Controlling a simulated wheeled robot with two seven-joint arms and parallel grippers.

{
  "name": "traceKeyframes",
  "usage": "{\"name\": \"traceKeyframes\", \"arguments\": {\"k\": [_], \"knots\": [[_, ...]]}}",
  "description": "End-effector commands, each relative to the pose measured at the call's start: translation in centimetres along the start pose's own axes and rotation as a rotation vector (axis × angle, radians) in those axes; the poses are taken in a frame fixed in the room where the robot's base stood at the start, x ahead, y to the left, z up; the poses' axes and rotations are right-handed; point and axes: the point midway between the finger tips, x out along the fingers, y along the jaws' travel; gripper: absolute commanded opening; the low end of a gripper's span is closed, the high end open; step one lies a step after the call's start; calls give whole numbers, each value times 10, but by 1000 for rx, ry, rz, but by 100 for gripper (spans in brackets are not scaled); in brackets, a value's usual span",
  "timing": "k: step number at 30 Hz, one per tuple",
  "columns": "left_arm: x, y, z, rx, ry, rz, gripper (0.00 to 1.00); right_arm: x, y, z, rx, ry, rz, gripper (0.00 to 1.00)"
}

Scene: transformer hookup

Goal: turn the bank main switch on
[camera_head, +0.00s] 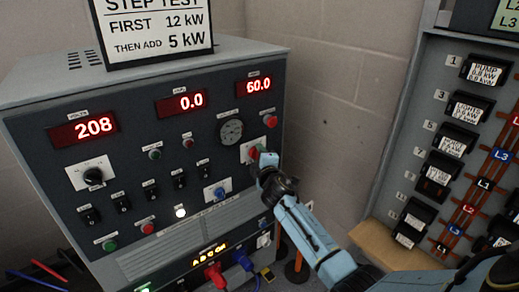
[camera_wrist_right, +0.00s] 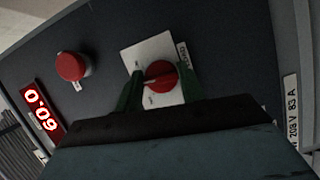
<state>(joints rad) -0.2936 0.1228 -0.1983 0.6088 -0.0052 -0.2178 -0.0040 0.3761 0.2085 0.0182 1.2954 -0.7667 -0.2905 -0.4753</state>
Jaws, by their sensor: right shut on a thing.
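The bank main switch is a red rotary knob on a white plate at the right of the grey panel. In the head view the knob (camera_head: 254,153) is partly hidden by my right gripper (camera_head: 263,160). In the right wrist view the red knob (camera_wrist_right: 160,76) sits between the two green fingertips of my right gripper (camera_wrist_right: 162,86), which is shut on it. The white plate (camera_wrist_right: 150,50) shows around the knob. My left gripper is not in view.
The load bank cabinet (camera_head: 130,264) has red displays reading 208, 0.0 and 60.0. A red button (camera_head: 270,121) sits just above the knob, also in the wrist view (camera_wrist_right: 72,66). A breaker panel (camera_head: 440,75) stands at right. A sign (camera_head: 155,30) stands on top.

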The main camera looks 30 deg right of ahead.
Motion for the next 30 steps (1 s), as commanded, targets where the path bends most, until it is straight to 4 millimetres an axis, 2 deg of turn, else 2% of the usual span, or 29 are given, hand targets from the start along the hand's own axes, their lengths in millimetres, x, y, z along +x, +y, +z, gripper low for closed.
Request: {"name": "traceKeyframes", "arguments": {"k": [1, 9, 18, 30], "knots": [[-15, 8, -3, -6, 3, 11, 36, -1, 5, -1, 42, -1, -22, 16], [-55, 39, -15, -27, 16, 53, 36, -1, 6, -1, 272, -1, -117, 16], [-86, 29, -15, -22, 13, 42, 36, 0, 4, 0, 470, -2, -198, 16], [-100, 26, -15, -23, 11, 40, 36, 0, 2, 1, 586, -1, -244, 16]]}}
